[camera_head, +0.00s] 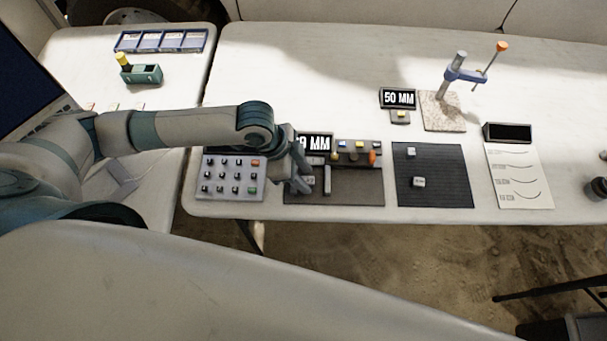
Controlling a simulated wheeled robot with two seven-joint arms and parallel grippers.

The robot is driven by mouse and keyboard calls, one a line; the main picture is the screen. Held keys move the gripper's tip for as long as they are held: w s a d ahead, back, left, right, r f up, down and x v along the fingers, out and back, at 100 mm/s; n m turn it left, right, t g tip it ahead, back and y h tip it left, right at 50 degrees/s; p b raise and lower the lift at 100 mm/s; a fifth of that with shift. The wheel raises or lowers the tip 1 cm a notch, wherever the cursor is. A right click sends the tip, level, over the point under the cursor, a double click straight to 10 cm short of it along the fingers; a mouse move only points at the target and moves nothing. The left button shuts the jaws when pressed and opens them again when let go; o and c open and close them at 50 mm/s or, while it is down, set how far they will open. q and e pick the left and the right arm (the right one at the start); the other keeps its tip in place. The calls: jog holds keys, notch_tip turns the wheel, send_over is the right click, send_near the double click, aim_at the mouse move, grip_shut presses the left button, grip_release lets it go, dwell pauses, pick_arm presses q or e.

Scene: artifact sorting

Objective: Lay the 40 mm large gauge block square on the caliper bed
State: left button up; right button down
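The caliper bed looks to be the dark plate (350,190) at the table's front, with an upright light bar (327,180) on it. A small pale labelled block (309,181) is at the plate's left part, beside that bar; its label is too small to read. My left gripper (303,184) points down at this block, very close to it. I cannot tell whether the fingers are shut on it or whether it rests on the plate. My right gripper is not in view.
A display (315,143) behind the plate is partly hidden by my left arm. A keypad (232,178) stands left. A ribbed black mat (440,190) at right holds small blocks (418,182). Farther back are a "50 MM" display (398,98) and a stand (443,112).

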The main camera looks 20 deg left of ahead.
pick_arm(q)
jog(key=b+v, duration=0.1)
jog(key=v, duration=1.1)
